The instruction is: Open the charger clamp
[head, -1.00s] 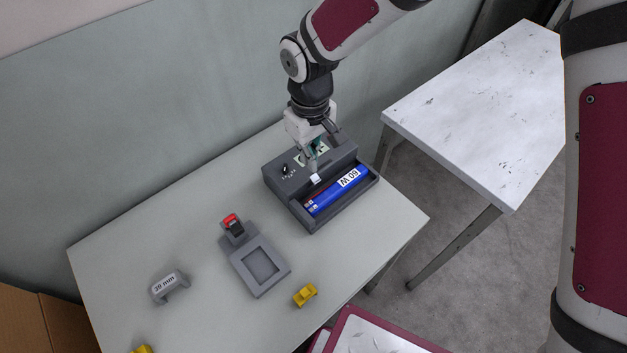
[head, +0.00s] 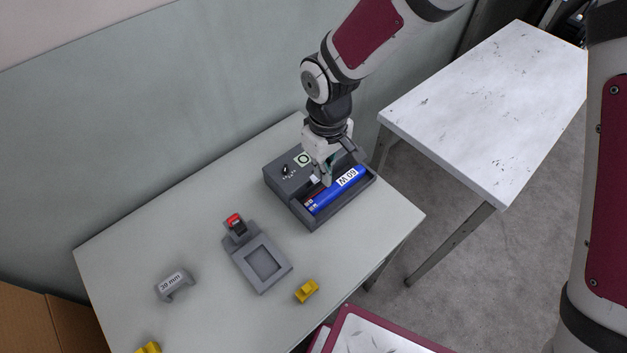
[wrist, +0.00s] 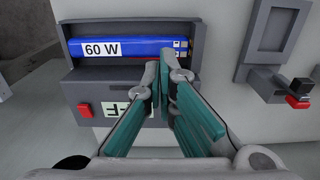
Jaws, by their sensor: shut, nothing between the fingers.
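The charger (head: 320,222) is a dark grey box at the table's back right. A blue 60 W battery (head: 327,199) lies in its open trough, and also shows in the wrist view (wrist: 145,47). My gripper (head: 326,183) points down over the trough's rear edge. In the wrist view my gripper (wrist: 160,68) is shut and empty, its tips beside the battery's terminal end. The fingers hide part of the panel; contact is unclear.
A grey fixture (head: 279,277) with a red-tipped lever (head: 234,219) stands left of the charger. A grey 39 mm piece (head: 173,286) and a yellow part (head: 307,291) lie nearby. The charger panel has a black knob (head: 285,169) and a red button (wrist: 85,110).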

